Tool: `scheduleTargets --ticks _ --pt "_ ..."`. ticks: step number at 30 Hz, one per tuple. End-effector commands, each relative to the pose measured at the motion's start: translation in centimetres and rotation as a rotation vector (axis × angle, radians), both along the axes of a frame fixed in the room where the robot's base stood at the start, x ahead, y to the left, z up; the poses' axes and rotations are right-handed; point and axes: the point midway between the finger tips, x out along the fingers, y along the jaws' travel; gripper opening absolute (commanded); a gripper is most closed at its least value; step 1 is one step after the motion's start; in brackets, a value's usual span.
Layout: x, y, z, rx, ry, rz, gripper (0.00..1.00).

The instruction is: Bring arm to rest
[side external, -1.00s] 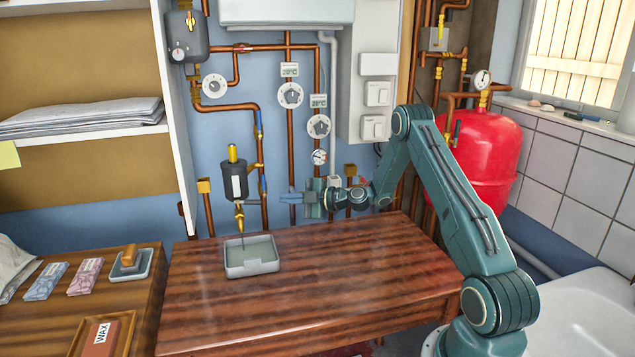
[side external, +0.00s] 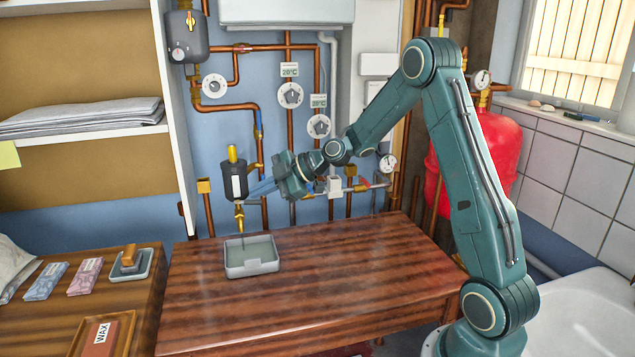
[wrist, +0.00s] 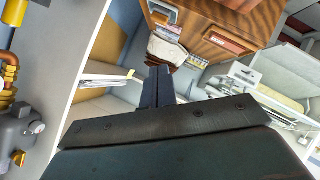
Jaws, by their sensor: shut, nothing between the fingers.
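My gripper (side external: 257,190) is in the air above the back of the wooden table (side external: 330,290), in front of the pipes on the blue wall. Its blue-grey fingers point left and slightly down, close to the dark cylinder (side external: 235,181) with the yellow top; I cannot tell whether they touch it. In the wrist view the fingers (wrist: 157,85) are together with nothing between them. My arm is raised and bent, its elbow high at the right.
A grey tray (side external: 251,257) sits on the table under the brass spout. Pipes with dials (side external: 291,95) run behind my gripper. A red tank (side external: 503,150) stands behind my arm. A side bench (side external: 60,310) at left holds packets and a wax tray. The table's right part is clear.

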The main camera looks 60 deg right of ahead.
Motion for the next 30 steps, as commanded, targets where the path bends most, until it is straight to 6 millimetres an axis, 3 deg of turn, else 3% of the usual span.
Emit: scheduleTargets --ticks 6,15,30 --pt "-2.8 4.1 2.8 0.014 0.14 -0.027 0.0" --pt "-7.9 8.2 5.5 0.041 0.318 -0.135 0.0" --pt "-18.8 12.0 8.4 0.125 0.535 -0.439 0.0"
